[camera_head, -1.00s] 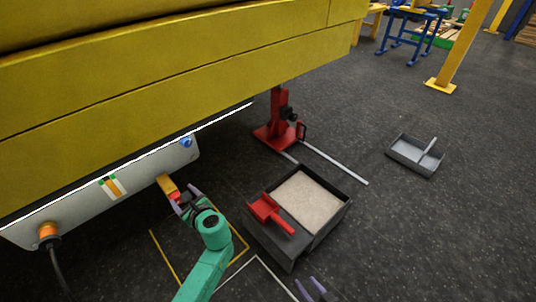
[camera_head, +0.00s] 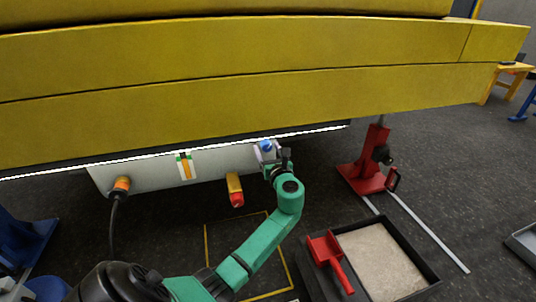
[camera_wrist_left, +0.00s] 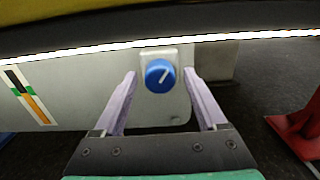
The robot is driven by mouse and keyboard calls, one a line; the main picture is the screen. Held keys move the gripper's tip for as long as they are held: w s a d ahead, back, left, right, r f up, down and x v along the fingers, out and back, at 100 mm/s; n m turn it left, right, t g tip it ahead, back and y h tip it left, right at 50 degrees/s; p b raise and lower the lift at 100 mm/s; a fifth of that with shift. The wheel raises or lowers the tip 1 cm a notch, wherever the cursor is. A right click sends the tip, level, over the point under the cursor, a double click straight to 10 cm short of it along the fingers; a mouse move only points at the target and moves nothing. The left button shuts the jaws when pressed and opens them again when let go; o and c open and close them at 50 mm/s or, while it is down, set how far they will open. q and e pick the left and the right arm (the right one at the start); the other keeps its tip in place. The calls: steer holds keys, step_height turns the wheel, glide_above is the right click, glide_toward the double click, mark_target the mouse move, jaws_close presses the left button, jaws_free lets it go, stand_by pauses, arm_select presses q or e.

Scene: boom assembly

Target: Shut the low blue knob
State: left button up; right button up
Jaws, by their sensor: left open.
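The blue knob (camera_head: 266,146) is low on the right end of the grey panel (camera_head: 140,175) under the yellow boom. My left gripper (camera_head: 270,152) is at the knob in the head view. In the left wrist view its two pale fingers (camera_wrist_left: 159,78) are open, one on each side of the knob, with gaps between. Whether the fingertips reach the knob's depth is hard to tell. My right gripper is not in view.
The yellow boom (camera_head: 230,90) hangs just above the panel. A yellow handle with a red end (camera_head: 235,190) and an orange connector with a cable (camera_head: 121,185) sit to the left. A red stand (camera_head: 368,170) and sand tray (camera_head: 428,290) with a red scoop (camera_head: 332,262) are to the right.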

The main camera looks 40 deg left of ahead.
arm_select(q)
steer(key=shift+a, duration=0.1)
jaws_close()
